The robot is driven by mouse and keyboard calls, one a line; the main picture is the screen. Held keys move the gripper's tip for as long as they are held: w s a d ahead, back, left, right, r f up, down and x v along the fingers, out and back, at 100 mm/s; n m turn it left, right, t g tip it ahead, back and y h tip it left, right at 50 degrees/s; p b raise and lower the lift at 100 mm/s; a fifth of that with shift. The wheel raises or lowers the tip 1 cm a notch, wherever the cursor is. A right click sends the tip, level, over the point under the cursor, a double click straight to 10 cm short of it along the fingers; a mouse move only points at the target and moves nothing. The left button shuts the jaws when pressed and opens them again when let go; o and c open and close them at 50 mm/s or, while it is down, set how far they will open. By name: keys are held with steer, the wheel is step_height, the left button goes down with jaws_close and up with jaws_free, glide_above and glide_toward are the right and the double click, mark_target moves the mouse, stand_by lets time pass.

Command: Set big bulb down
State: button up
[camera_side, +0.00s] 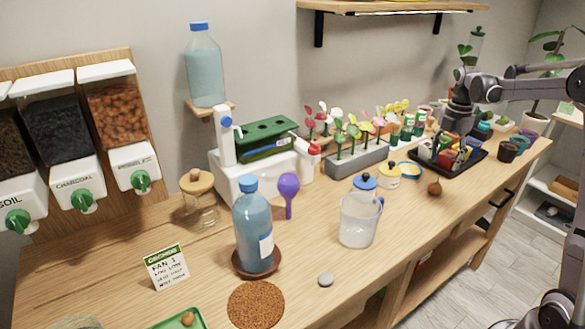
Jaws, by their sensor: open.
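A brown, onion-shaped bulb (435,188) with a short pointed top rests on the wooden bench, in front of the black tray and near the bench's front edge. It looks like the big bulb. A smaller brown bulb (187,319) lies on a green tray (166,324) at the bottom left, cut off by the picture edge. My gripper (455,128) hangs at the back right, behind the black tray. It is open, with nothing visible in it and apart from both bulbs. Its fingertips are small and partly hidden by clutter.
A black tray (474,170) of colourful items stands beside the big bulb. A clear jug (358,220), blue bottle (255,225), purple globe (288,190) and grey planter (357,162) occupy the bench. A bare strip of wood (410,215) lies between jug and bulb.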

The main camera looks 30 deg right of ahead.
steer(key=s+a+r+m+t, duration=0.1)
steer(key=a+r+m, duration=0.15)
steer(key=a, duration=0.35)
steer(key=s+a+r+m+t+h, duration=0.1)
steer(key=a+r+m, duration=0.15)
steer(key=a, duration=0.35)
steer(key=a+r+m+t, duration=0.1)
steer(key=a+r+m, duration=0.15)
steer(key=a, duration=0.35)
steer(key=s+a+f+m+t, duration=0.2)
steer(key=s+a+m, duration=0.2)
steer(key=a+m, duration=0.1)
steer(key=s+a+f+m+t+y, duration=0.1)
steer(key=s+a+f+m+t, duration=0.1)
steer(key=a, duration=0.6)
steer(key=s+f+m, duration=0.1)
steer(key=s+m, duration=0.1)
steer(key=m, duration=0.1)
steer(key=shift+s+a+f, duration=0.25)
steer(key=shift+f, duration=0.05)
